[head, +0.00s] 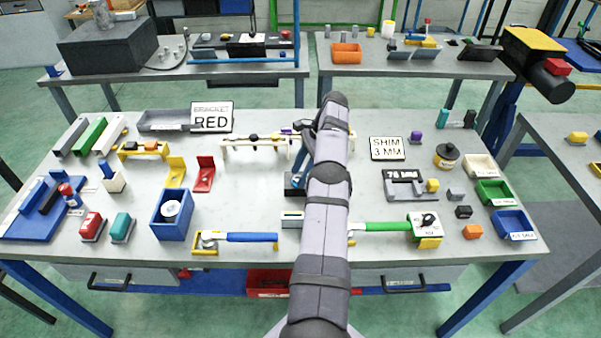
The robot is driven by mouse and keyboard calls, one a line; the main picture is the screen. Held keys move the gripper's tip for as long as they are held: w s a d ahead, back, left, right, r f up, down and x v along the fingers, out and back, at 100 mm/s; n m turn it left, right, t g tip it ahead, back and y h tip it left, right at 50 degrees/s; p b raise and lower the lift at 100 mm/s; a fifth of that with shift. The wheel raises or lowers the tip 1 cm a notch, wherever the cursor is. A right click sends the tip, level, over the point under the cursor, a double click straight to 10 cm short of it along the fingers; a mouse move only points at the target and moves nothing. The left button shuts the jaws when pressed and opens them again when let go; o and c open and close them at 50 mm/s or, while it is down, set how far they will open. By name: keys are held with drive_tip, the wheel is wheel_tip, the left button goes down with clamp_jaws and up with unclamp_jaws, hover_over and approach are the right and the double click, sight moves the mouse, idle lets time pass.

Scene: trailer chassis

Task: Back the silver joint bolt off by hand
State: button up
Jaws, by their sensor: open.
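The cream trailer chassis (262,144) stands on the middle of the grey workbench, with small dark parts and a purple part on top. My arm crosses the middle of the view and hides the chassis's right part. My gripper (299,164) hangs from the wrist just in front of the chassis and is partly hidden by my arm. It is open, and nothing shows between its fingers. I cannot make out the silver joint bolt; it is too small or hidden behind my arm.
A sign reading BRACKET RED (212,117) and a SHIM 3 MM sign (387,148) flank the chassis. A blue box (171,226), a blue-handled tool (250,237) and a green-handled tool (382,227) lie nearer. Small bins (493,192) line the right side.

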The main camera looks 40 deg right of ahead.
drive_tip(key=shift+r, duration=0.6)
wheel_tip(320, 180, up, 9)
drive_tip(key=p, duration=0.7)
drive_tip(key=shift+f, duration=0.2)
drive_tip(key=shift+f, duration=0.15)
